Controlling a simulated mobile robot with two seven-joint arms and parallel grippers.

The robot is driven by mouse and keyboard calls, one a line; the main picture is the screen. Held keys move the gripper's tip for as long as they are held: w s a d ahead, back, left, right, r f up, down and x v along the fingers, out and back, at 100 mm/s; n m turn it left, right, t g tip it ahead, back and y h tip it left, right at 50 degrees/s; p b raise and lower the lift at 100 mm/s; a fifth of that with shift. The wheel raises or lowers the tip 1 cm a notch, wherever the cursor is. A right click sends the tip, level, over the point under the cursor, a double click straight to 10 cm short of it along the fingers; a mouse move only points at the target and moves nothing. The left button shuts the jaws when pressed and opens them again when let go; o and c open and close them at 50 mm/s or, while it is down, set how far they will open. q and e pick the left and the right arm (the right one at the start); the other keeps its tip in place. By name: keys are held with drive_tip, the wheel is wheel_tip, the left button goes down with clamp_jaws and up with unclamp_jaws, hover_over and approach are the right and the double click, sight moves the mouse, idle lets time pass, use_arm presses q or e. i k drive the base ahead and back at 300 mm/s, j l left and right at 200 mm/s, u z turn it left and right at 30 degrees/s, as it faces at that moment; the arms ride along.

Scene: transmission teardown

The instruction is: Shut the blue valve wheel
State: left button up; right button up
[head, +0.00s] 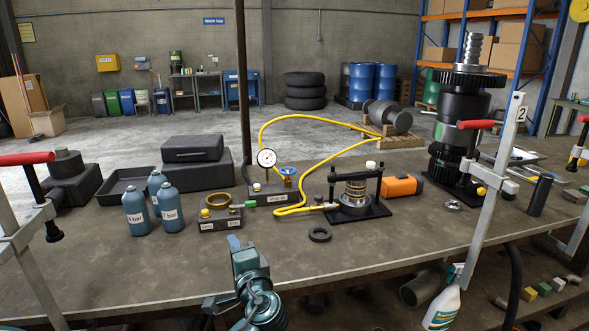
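The blue valve wheel (288,170) sits on a brass valve stem near the middle of the bench. It stands just right of the round white pressure gauge (266,158), on a dark labelled block (271,188). A yellow hose (330,122) arcs from this assembly to the small black press (355,200). The wheel looks roughly level, and the frame does not show whether the valve is open or shut.
Several blue-grey bottles (170,207) and a block with a brass ring (219,210) stand left of the valve. Red-handled clamps (498,180) rise at both sides. A tall black gear stack (462,115) stands right. The bench front is mostly clear.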

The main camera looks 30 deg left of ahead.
sight(288, 172)
drive_tip(key=i, duration=1.2)
